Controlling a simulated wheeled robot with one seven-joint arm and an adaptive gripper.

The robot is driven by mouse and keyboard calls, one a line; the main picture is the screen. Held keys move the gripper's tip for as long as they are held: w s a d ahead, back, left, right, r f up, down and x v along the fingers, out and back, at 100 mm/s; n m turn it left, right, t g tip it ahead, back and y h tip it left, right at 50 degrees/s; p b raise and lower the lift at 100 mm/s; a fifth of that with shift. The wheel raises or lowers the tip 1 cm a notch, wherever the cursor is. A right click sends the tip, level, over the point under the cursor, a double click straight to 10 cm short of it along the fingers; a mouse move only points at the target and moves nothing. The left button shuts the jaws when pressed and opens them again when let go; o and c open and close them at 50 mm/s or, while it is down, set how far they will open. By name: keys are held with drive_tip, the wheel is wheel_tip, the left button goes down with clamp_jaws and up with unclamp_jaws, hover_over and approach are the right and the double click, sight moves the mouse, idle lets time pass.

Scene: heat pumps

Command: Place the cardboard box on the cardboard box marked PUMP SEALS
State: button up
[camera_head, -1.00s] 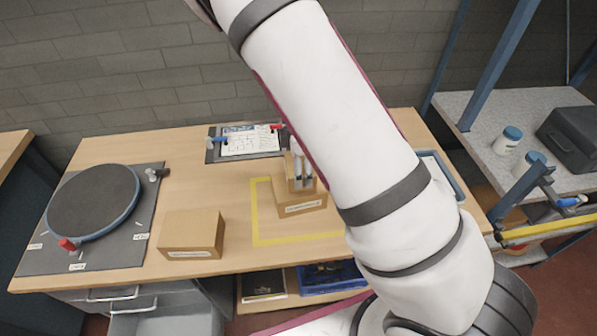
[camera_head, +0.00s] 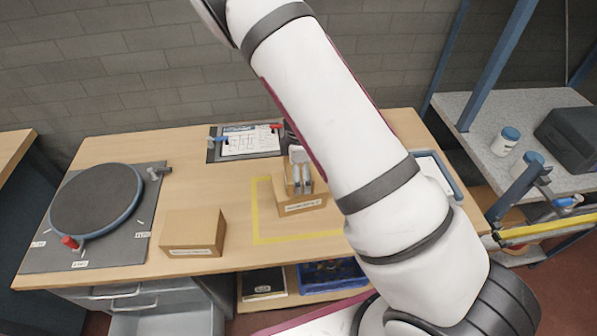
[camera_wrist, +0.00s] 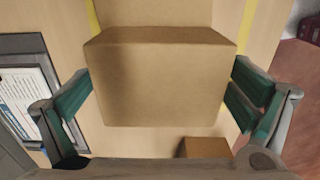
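A plain cardboard box (camera_wrist: 165,88) is between the two fingers of my gripper (camera_wrist: 162,80) in the wrist view, with green pads against or very near its opposite sides. In the head view this small box (camera_head: 289,187) stands upright on, or just above, a wider labelled cardboard box (camera_head: 312,204). Whether it bears on that box is hard to tell. A strip of the lower box also shows in the wrist view (camera_wrist: 150,12). The lower box stands inside a yellow taped outline. Its label is too small to read. My arm hides part of the gripper.
Another labelled cardboard box (camera_head: 192,235) stands on the bench (camera_head: 235,262) to the left. A round turntable (camera_head: 97,203) lies further left, and a clipboard (camera_head: 252,143) lies behind. A shelf (camera_head: 488,130) with jars is at the right.

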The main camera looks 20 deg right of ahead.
drive_tip(key=w+d+r+m+t, duration=0.1)
drive_tip(key=w+r+m+t, duration=0.15)
drive_tip(key=r, duration=0.85)
drive_tip(key=w+d+r+m+t, duration=0.1)
drive_tip(key=w+r+m+t, duration=0.2)
drive_tip(key=r, duration=0.8)
drive_tip(key=w+d+r+m+t, duration=0.15)
drive_tip(key=r+t, duration=0.25)
drive_tip(key=r, duration=0.6)
drive_tip(key=s+d+r+m+h, duration=0.2)
drive_tip(key=s+d+r+m, duration=0.15)
drive_tip(key=s, duration=0.45)
drive_tip(key=s+d+r+m+h, duration=0.1)
drive_tip(key=s+d+r+m, duration=0.1)
drive_tip(key=s+r+m, duration=0.45)
drive_tip(key=s+a+f+g+y, duration=0.1)
drive_tip(key=s+a, duration=0.3)
drive_tip(key=s, duration=0.5)
drive_tip(key=s+a+f+n+g+y, duration=0.1)
drive_tip(key=s+a+f+g+y, duration=0.1)
drive_tip(key=s+a, duration=0.3)
drive_tip(key=s+g, duration=0.1)
drive_tip(key=s, duration=0.2)
drive_tip(key=shift+s+f, duration=0.35)
drive_tip(key=shift+f, duration=0.05)
